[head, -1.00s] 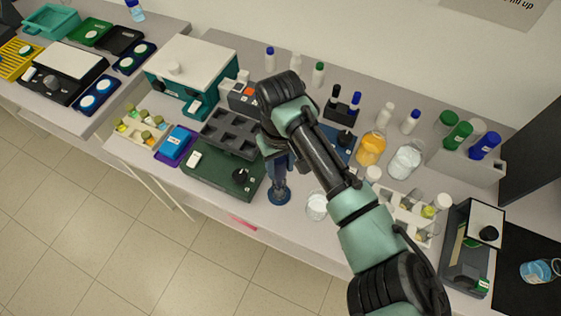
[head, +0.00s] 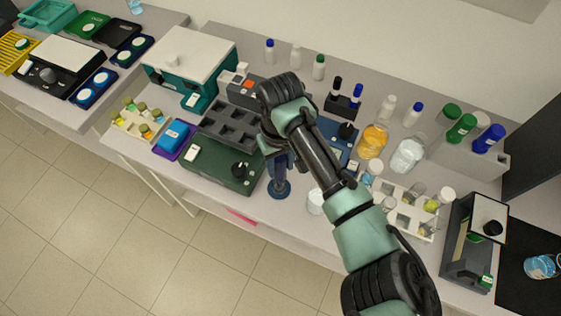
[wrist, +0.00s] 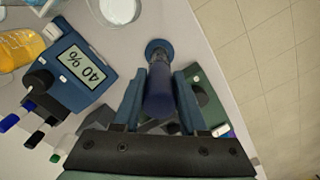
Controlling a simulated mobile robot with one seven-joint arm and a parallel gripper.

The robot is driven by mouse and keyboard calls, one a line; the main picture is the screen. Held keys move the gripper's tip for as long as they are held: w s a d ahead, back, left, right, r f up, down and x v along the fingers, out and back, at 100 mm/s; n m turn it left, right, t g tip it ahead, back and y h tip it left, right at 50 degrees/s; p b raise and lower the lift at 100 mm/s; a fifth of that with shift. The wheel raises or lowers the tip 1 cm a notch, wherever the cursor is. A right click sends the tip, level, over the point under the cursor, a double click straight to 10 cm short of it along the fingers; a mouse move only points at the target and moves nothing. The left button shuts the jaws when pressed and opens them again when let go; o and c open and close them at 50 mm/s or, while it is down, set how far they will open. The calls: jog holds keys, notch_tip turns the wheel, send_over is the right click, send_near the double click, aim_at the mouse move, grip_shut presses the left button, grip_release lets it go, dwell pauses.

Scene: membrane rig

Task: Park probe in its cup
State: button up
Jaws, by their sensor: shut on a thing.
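My gripper (wrist: 160,85) is shut on the probe (wrist: 160,100), a dark navy cylinder between the two blue fingers. In the head view my gripper (head: 276,160) is mostly hidden by my own wrist. The blue cup (wrist: 158,46) shows its round foot just past the probe's far end; in the head view its foot (head: 281,189) stands on the bench straight below my gripper. The probe lines up with the cup, but I cannot tell whether its tip is inside. The blue meter (wrist: 72,75) has a display reading 40 %.
A dark green device (head: 222,170) and a grey block with square wells (head: 229,127) stand left of the cup. A white-contents beaker (head: 315,201) stands close on the right. Orange and clear bottles (head: 373,142) stand farther right. The bench front edge is near the cup.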

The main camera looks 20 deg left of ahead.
jog(key=shift+f, duration=0.3)
jog(key=o, duration=1.2)
notch_tip(320, 180, up, 13)
jog(key=shift+b, duration=1.15)
